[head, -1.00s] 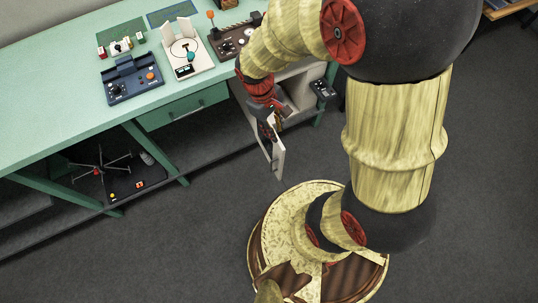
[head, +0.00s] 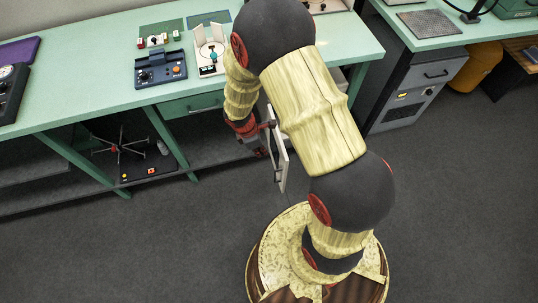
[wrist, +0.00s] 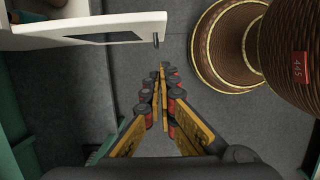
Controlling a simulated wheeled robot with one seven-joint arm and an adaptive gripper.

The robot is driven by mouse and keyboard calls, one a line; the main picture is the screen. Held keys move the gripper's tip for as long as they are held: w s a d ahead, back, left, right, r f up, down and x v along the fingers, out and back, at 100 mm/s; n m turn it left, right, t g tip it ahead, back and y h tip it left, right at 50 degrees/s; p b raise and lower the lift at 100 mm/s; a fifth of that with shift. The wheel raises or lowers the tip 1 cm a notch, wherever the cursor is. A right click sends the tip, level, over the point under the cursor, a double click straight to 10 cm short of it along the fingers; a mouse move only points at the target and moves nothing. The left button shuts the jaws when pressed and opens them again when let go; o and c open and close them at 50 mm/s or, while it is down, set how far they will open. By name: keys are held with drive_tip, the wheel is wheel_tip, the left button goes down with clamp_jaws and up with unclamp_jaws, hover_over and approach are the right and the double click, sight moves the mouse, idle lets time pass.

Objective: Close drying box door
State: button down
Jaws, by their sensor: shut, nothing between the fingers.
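The drying box door (head: 280,158) is a white panel with a dark pane. It stands open, jutting out from under the green bench in the head view. In the wrist view the door (wrist: 148,22) crosses the top left, with a small dark knob-like part at its free end. Part of the pale box (wrist: 32,42) shows at the wrist view's left edge; my arm hides most of it in the head view. My gripper (wrist: 160,75) is shut and empty, its tips just beyond the door's free end. In the head view my gripper (head: 262,150) is left of the door.
The green bench (head: 90,88) carries a blue control unit (head: 160,68) and a white device (head: 210,58). A drawer (head: 192,103) is under its top. A grey cabinet (head: 412,98) stands at right. The grey floor in front is clear.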

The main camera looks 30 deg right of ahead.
drive_tip(key=s+d+f+b, duration=0.1)
drive_tip(key=d+f+b, duration=0.4)
drive_tip(key=f, duration=0.4)
drive_tip(key=shift+s+d, duration=0.4)
drive_tip(key=shift+d, duration=0.05)
drive_tip(key=shift+d, duration=0.1)
